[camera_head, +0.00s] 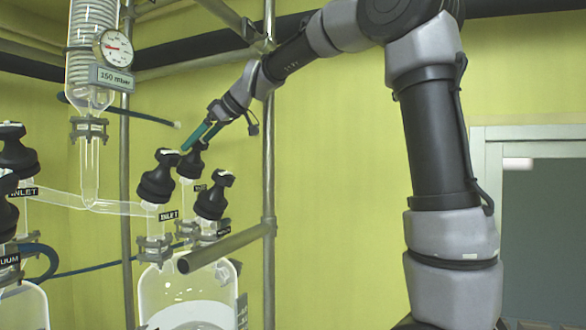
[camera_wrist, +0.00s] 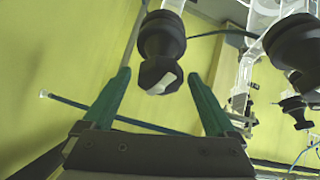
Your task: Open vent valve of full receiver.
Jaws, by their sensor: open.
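My gripper (camera_head: 195,143) is open, its two teal fingers pointing down-left at the black valve knobs above the right-hand receiver (camera_head: 150,290). In the wrist view my gripper (camera_wrist: 158,76) has a black valve knob (camera_wrist: 162,40) ahead of and between its fingertips, with clear space either side. The knob's end face bears a white mark. In the head view the rear knob (camera_head: 191,165) is closest to the fingers and partly hidden. Its small label is unreadable, so I cannot confirm it is the vent. A pale liquid surface shows low in this receiver.
The inlet valve knob (camera_head: 157,178) and another knob (camera_head: 212,200) stand close by. A metal pipe (camera_head: 225,248) juts out in front. An upright pole (camera_head: 268,190) stands right.

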